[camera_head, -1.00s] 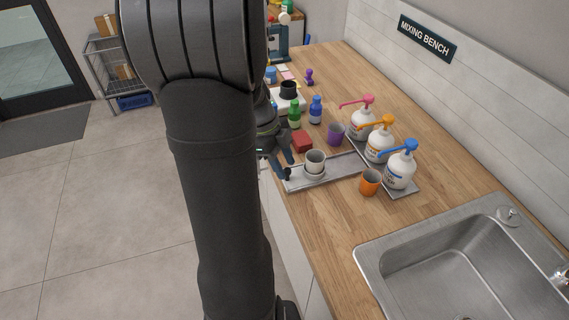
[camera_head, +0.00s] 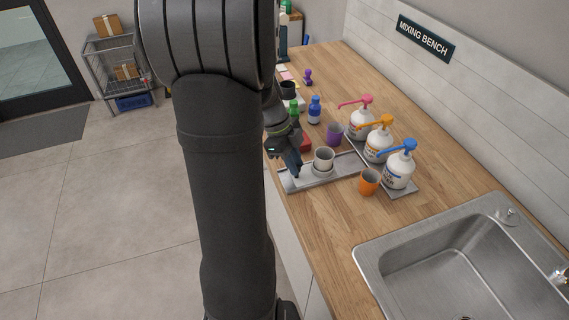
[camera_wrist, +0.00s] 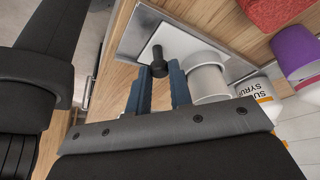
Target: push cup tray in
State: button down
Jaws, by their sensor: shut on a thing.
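A white cup (camera_head: 323,158) stands upright on the small cup tray (camera_head: 322,173), which sits in a long metal channel (camera_head: 345,163) on the counter. In the wrist view the cup tray is a pale plate (camera_wrist: 168,40) with a black knob (camera_wrist: 157,54), and the cup (camera_wrist: 207,78) stands to the right of the knob. My gripper (camera_wrist: 158,70) has its blue fingers on either side of the knob and is shut on it. In the head view my gripper (camera_head: 298,172) is left of the cup, low over the channel's left end, and the knob is hidden.
Pump bottles with pink, orange and blue tops, such as the blue one (camera_head: 399,168), stand at the channel's right end. An orange cup (camera_head: 369,182) is in front, a purple cup (camera_head: 333,134) and a red block (camera_head: 306,145) behind. A sink (camera_head: 440,265) lies at the lower right.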

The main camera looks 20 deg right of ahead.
aim_at(326, 153)
jog(key=d, duration=0.9)
jog(key=c, duration=1.3)
grip_release()
jog(key=shift+d, duration=0.15)
jog(key=v, duration=1.7)
jog(key=shift+r, duration=0.25)
